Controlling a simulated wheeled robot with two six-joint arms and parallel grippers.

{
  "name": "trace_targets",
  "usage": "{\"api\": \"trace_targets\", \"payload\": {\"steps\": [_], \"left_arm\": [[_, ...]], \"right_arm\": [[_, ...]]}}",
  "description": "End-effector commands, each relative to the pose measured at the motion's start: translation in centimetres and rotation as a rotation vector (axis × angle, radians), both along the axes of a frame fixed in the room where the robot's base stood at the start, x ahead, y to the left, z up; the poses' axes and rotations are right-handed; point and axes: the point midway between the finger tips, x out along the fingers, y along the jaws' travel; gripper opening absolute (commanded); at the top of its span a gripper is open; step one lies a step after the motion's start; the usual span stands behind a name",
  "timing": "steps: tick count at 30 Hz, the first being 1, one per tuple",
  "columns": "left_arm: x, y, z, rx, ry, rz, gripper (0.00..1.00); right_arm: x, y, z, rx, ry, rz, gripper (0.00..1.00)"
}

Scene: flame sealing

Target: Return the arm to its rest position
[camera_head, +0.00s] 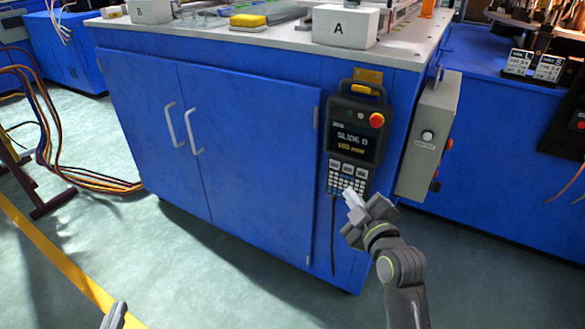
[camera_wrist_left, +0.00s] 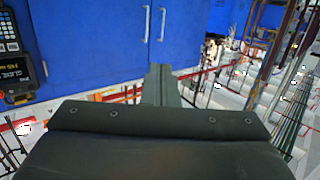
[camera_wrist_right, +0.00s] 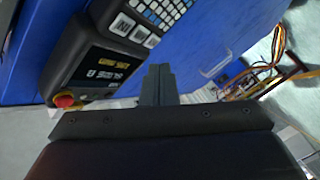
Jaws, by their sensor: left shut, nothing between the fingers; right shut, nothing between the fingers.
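My right gripper (camera_head: 352,198) is in front of the blue cabinet, just below the keypad of a black handheld control pendant (camera_head: 357,130). Its fingers are together and empty. In the right wrist view the closed fingers (camera_wrist_right: 159,82) point toward the cabinet, with the pendant (camera_wrist_right: 95,60) at upper left. I cannot tell whether the fingertips touch the pendant. My left gripper (camera_head: 116,312) shows only at the bottom edge of the head view, low over the floor. In the left wrist view its fingers (camera_wrist_left: 161,82) are shut and empty, facing the cabinet doors.
The blue cabinet (camera_head: 240,100) has two door handles and a worktop with white boxes marked A (camera_head: 345,27) and B (camera_head: 150,11). A grey switch box (camera_head: 428,137) juts out right of the pendant. Orange cables (camera_head: 85,180) lie at left. Open floor (camera_head: 180,275) is in front.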

Motion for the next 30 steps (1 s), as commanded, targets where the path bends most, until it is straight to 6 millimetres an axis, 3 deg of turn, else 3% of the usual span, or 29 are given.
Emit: {"api": "trace_targets", "payload": {"steps": [15, 19, 23, 30], "left_arm": [[0.0, 0.0, 0.0, 0.000, 0.000, 0.000, 0.00], [-0.1, 0.0, -0.6, -0.006, 0.027, 0.000, 0.00], [-0.7, -0.2, -2.4, -0.029, 0.115, -0.004, 0.00], [-3.0, -0.8, -7.2, -0.087, 0.360, -0.018, 0.00]], "right_arm": [[0.0, 0.0, 0.0, 0.001, 0.002, 0.000, 0.00], [-1.0, -0.6, -1.3, 0.035, 0.041, -0.012, 0.00], [-4.4, -2.3, -5.1, 0.153, 0.167, -0.056, 0.00], [-14.9, -6.1, -12.6, 0.478, 0.480, -0.240, 0.00]]}}
